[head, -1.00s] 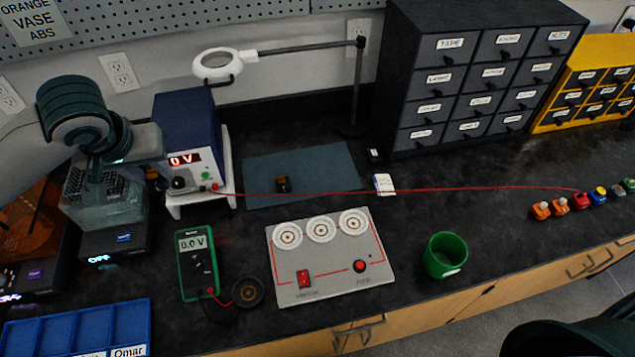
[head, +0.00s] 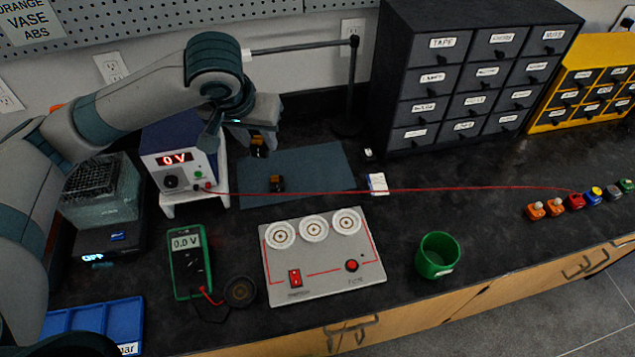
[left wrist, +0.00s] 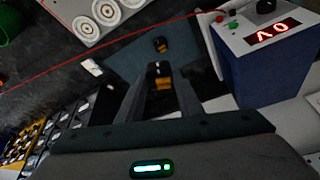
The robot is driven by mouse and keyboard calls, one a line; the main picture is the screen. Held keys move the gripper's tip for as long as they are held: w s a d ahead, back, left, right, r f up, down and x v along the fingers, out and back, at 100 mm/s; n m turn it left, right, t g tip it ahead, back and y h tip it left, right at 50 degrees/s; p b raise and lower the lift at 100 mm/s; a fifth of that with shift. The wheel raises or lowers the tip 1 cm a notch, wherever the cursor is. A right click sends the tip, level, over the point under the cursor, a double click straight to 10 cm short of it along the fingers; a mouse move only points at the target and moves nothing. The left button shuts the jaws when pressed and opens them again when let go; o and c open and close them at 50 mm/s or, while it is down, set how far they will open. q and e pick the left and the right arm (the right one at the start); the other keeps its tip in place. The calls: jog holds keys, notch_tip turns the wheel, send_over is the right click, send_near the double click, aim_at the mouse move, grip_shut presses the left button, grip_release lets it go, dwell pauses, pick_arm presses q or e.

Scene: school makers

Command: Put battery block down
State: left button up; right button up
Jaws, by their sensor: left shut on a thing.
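A small black and orange battery block (head: 258,148) is held in my left gripper (head: 252,135), above the back left part of the blue-grey mat (head: 325,168). In the left wrist view this block (left wrist: 163,80) sits between the two finger ends (left wrist: 162,88), and the fingers are shut on it. A second black and orange block (head: 277,183) rests on the mat, in front and slightly right of the held one. It also shows in the left wrist view (left wrist: 160,45), apart from the held block. My right gripper is not in view.
A power supply reading 0 V (head: 180,165) stands close left of the mat. A red wire (head: 430,190) crosses the mat's front part. A circuit board (head: 322,275), a multimeter (head: 188,265) and a green cup (head: 437,255) stand in front. The mat's right half is mostly clear.

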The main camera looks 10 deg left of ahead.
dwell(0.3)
pick_arm(q)
jog(key=shift+w+d+f, duration=0.15)
jog(key=shift+w+d, duration=0.05)
jog(key=shift+d, duration=0.05)
jog(key=w+d+f+m+g+h, duration=0.1)
jog(key=w+d+f+m+h, duration=0.1)
jog(key=w+d+f+m, duration=0.3)
jog(key=w+d+f+m+g+h, duration=0.1)
jog(key=w+d+f+m, duration=0.3)
jog(key=d+m, duration=0.4)
jog(key=d+f+h, duration=0.1)
jog(key=d, duration=0.3)
jog(key=shift+w+d+g+b, duration=0.2)
jog(key=shift+w+g+b, duration=0.1)
jog(key=shift+w+b, duration=0.1)
jog(key=shift+f, duration=0.1)
